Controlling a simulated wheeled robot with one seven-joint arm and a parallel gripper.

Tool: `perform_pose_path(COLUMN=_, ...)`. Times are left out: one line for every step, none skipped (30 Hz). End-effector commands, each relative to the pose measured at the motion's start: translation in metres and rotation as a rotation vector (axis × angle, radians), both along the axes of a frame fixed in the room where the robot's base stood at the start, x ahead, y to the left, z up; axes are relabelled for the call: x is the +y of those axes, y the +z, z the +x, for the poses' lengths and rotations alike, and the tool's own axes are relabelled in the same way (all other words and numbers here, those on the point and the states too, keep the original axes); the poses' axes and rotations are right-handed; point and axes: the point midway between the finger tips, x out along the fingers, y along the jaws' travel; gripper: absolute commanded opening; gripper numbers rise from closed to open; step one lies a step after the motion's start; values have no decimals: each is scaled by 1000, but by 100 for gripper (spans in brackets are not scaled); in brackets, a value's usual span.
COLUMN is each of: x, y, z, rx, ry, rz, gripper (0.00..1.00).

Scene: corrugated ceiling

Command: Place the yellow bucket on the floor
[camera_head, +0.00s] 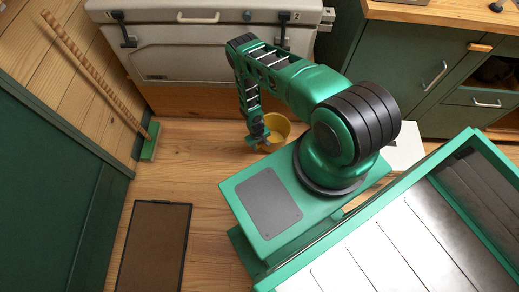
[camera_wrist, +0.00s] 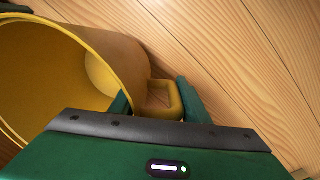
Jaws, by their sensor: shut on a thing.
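The yellow bucket (camera_head: 279,124) hangs or stands low over the wooden floor, in front of the white chest; I cannot tell whether its base touches the floor. My gripper (camera_head: 261,141) is at its left side in the head view. In the wrist view the bucket (camera_wrist: 125,59) fills the upper left, tilted in the picture, with its open mouth facing left. My gripper's green fingers (camera_wrist: 156,105) are on both sides of the bucket's loop handle and shut on it. My arm and base hide part of the bucket in the head view.
The wooden floor (camera_head: 195,165) is clear left of the bucket. A broom (camera_head: 150,142) leans on the left wall, and a brown mat (camera_head: 153,245) lies at lower left. The white chest (camera_head: 205,50) stands behind, with green cabinets (camera_head: 400,75) at right.

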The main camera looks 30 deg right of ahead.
Motion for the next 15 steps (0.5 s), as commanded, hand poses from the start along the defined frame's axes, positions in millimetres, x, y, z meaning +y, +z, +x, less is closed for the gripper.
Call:
perform_pose_path(x=-1, y=-2, z=1, rx=0, ry=0, rz=0, gripper=7)
perform_pose_path(x=-1, y=-4, z=1, rx=0, ry=0, rz=0, gripper=7)
perform_pose_path(x=0, y=-8, z=1, rx=0, ry=0, rz=0, gripper=7)
perform_pose_path(x=0, y=-12, z=0, rx=1, ry=0, rz=0, gripper=7)
perform_pose_path(x=0, y=-17, z=0, rx=1, ry=0, rz=0, gripper=7)
perform_pose_path(x=0, y=-22, z=-1, rx=1, ry=0, rz=0, gripper=7)
perform_pose_path(x=0, y=-26, z=0, rx=1, ry=1, rz=0, gripper=7)
perform_pose_path(x=0, y=-30, z=0, rx=1, ry=1, rz=0, gripper=7)
perform_pose_path(x=0, y=-34, z=1, rx=0, ry=0, rz=0, gripper=7)
perform_pose_path(x=0, y=-36, z=0, rx=0, ry=1, rz=0, gripper=7)
perform_pose_path(x=0, y=-38, z=0, rx=0, ry=1, rz=0, gripper=7)
perform_pose_path(x=0, y=-40, z=1, rx=0, ry=1, rz=0, gripper=7)
perform_pose_path(x=0, y=-40, z=1, rx=0, ry=1, rz=0, gripper=7)
perform_pose_path(x=0, y=-41, z=1, rx=-1, ry=1, rz=0, gripper=7)
perform_pose_path(x=0, y=-41, z=1, rx=-1, ry=1, rz=0, gripper=7)
